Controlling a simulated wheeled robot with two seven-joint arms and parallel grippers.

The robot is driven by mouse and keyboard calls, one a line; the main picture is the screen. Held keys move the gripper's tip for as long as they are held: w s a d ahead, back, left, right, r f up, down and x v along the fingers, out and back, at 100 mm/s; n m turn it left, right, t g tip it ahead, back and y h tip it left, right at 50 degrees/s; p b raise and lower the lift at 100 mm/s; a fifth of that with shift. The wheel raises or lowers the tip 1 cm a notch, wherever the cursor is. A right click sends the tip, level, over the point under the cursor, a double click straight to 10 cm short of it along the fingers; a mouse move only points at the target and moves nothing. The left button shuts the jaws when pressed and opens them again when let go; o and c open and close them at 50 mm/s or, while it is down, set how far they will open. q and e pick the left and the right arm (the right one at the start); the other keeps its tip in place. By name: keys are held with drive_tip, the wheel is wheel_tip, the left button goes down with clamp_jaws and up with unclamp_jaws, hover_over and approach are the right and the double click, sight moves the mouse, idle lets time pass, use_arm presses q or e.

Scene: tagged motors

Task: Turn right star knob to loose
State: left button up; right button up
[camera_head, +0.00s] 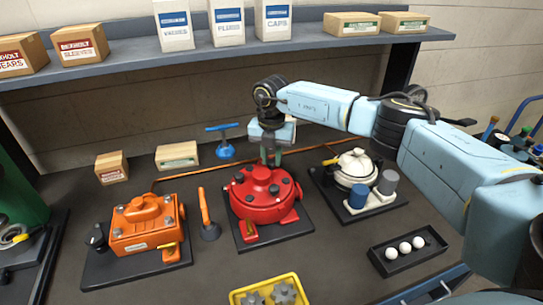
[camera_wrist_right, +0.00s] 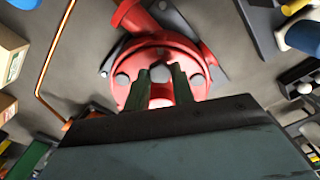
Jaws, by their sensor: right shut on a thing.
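A red round motor (camera_head: 262,200) stands on a dark base plate at the middle of the table, with several dark grey knobs on its top. It also shows in the wrist view (camera_wrist_right: 130,65). My right gripper (camera_head: 270,158) comes down from above onto the back part of the motor's top. In the wrist view its two fingers (camera_wrist_right: 163,84) are on either side of a grey knob (camera_wrist_right: 161,73), shut on it. The knob's star shape and its turned position are too small to tell. My left gripper is not in view.
An orange motor (camera_head: 145,225) stands to the left and a white motor (camera_head: 355,168) to the right. A yellow tray (camera_head: 237,297) with grey star-shaped parts lies in front. A black tray (camera_head: 380,262) holds white balls. A blue-handled tool (camera_head: 225,145) stands behind.

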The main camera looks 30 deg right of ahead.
sight(271, 162)
drive_tip(key=n, duration=0.3)
drive_tip(key=shift+s+f+n, duration=0.1)
drive_tip(key=shift+n, duration=0.3)
drive_tip(key=shift+f+n+b, duration=0.1)
drive_tip(key=shift+n+b, duration=0.25)
drive_tip(key=shift+n, duration=1.45)
drive_tip(key=o, duration=1)
wheel_tip(271, 162, up, 12)
drive_tip(key=shift+b, duration=0.3)
